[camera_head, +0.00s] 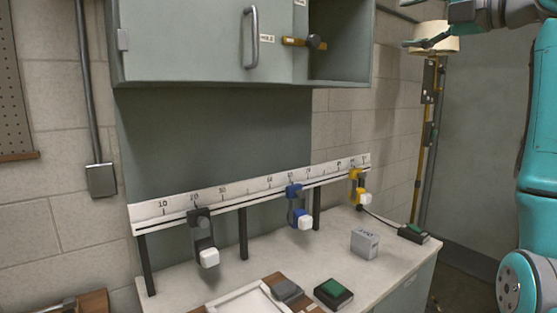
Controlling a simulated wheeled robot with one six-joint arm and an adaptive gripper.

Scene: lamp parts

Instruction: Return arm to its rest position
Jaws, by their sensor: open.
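The lamp stands at the right, upright beside the wall. Its cream shade (436,35) is on top of a thin yellow pole (422,140) with dark fittings along it. My gripper (428,41) is at the upper right, in front of the shade in the picture. My teal and grey arm fills the right edge.
A workbench (330,255) holds a numbered rail (255,188) with black, blue and yellow clamps, a small grey box (364,243) and green-topped switches (333,292). A grey-green cabinet (190,45) with an open bay hangs above. The floor shows little room at right.

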